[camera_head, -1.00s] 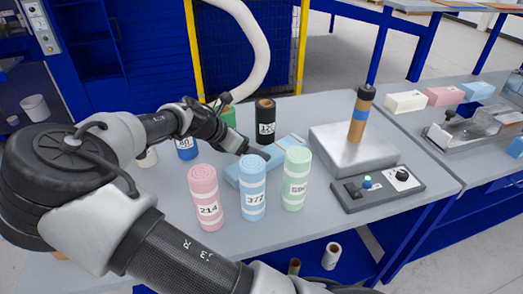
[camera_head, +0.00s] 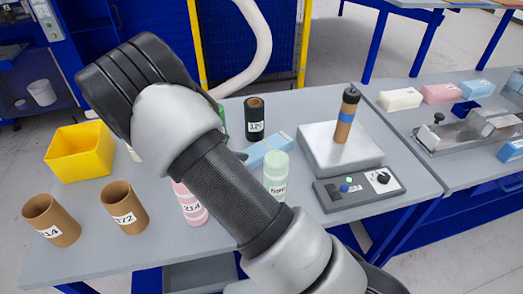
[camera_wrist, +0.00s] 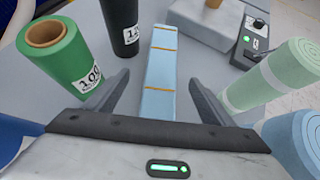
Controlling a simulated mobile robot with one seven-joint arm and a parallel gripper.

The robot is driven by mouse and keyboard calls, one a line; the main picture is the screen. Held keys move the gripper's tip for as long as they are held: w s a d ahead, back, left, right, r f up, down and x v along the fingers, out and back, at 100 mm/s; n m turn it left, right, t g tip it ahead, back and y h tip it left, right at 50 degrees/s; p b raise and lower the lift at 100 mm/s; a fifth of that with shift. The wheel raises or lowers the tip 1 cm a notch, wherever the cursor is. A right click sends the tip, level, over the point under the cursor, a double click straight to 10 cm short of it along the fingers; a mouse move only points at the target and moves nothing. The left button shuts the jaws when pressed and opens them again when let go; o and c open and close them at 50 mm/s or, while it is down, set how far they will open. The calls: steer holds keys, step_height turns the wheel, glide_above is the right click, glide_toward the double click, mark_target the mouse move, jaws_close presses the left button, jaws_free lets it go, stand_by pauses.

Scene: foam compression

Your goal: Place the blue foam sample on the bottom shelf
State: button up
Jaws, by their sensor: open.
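A long light-blue block with thin orange bands (camera_wrist: 160,60) lies on the table, and part of it shows in the head view (camera_head: 268,149). In the wrist view my gripper (camera_wrist: 160,80) is open, one finger on each side of this block; I cannot tell whether they touch it. A light-blue foam roll (camera_wrist: 296,135) stands at the right edge of the wrist view, outside the fingers; my arm hides it in the head view. A grey lower surface, seemingly the bottom shelf (camera_head: 200,274), shows under the table's front edge.
A pale green roll (camera_head: 275,178) and pink roll (camera_head: 190,205) stand in front. Behind are a black roll (camera_head: 254,118) and green roll (camera_wrist: 68,58). A metal plate (camera_head: 325,155) and control box (camera_head: 358,190) are right. Brown tubes (camera_head: 125,207) and a yellow bin (camera_head: 78,155) stand left.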

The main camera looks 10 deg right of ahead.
mark_target(254, 152)
steer(key=x, duration=0.6)
steer(key=shift+w+f+p, duration=0.15)
steer(key=shift+f+p, duration=0.1)
steer(key=shift+p, duration=0.05)
steer(key=x, duration=0.2)
steer(key=s+x, duration=0.1)
steer(key=x, duration=0.1)
steer(key=shift+w+f+p, duration=0.1)
steer(key=shift+f+p, duration=0.25)
steer(key=shift+p, duration=0.05)
steer(key=shift+w+d+f, duration=0.2)
steer(key=shift+d+f, duration=0.1)
steer(key=shift+d, duration=0.15)
steer(key=c, duration=1.2)
